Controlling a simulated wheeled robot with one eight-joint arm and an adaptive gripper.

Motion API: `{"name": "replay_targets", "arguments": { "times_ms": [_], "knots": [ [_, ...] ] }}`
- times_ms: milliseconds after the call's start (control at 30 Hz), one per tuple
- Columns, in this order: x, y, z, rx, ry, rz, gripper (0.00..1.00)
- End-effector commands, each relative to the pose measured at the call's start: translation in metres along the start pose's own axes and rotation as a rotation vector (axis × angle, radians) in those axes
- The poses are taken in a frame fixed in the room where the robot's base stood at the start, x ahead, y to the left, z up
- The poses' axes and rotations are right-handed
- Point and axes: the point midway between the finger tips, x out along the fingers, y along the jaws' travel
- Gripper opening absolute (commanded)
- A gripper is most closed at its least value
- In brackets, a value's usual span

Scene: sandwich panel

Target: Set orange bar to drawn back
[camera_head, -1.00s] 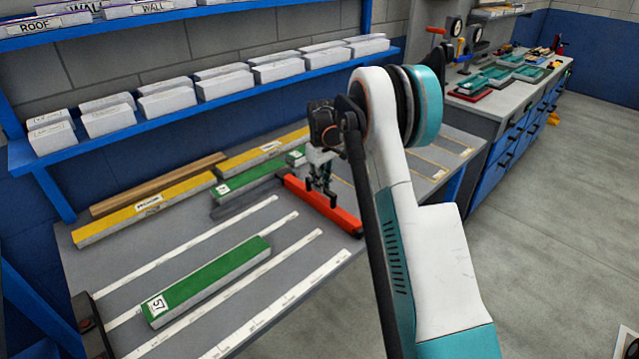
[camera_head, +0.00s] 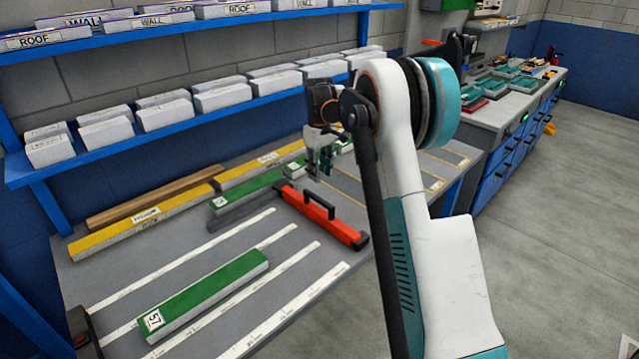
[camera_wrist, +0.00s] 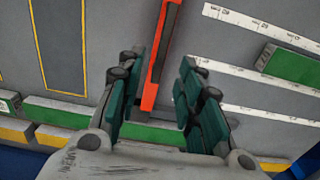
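The orange bar (camera_head: 338,224) lies on the grey table, with a black handle (camera_head: 318,202) standing on it and a dark end piece at its near right end. In the wrist view the orange bar (camera_wrist: 164,48) runs up between the fingers. My gripper (camera_head: 320,170) is above the bar's far part, apart from it. In the wrist view my gripper (camera_wrist: 158,88) has its two green-padded fingers spread wide with nothing held.
A green bar (camera_head: 205,295) marked 57 lies to the left among white scale strips. Another green bar (camera_head: 248,188) and yellow bars (camera_head: 145,220) lie behind. A blue shelf (camera_head: 230,118) with white boxes overhangs the table's back.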

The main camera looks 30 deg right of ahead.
Motion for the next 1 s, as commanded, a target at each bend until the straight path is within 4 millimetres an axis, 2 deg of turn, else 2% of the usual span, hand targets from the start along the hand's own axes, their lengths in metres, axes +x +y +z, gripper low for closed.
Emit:
{"name": "replay_targets", "arguments": {
  "times_ms": [100, 233, 800, 867, 1000],
  "knots": [
    [-0.015, 0.0, 0.0, 0.0, 0.0, 0.0, 0.33],
    [-0.023, 0.001, 0.0, 0.0, 0.0, 0.001, 0.33],
    [-0.027, -0.001, 0.001, 0.001, 0.002, 0.002, 0.33],
    [-0.032, -0.005, 0.003, 0.003, 0.007, 0.005, 0.33],
    [-0.056, -0.023, 0.013, 0.02, 0.036, 0.021, 0.33]
  ]
}}
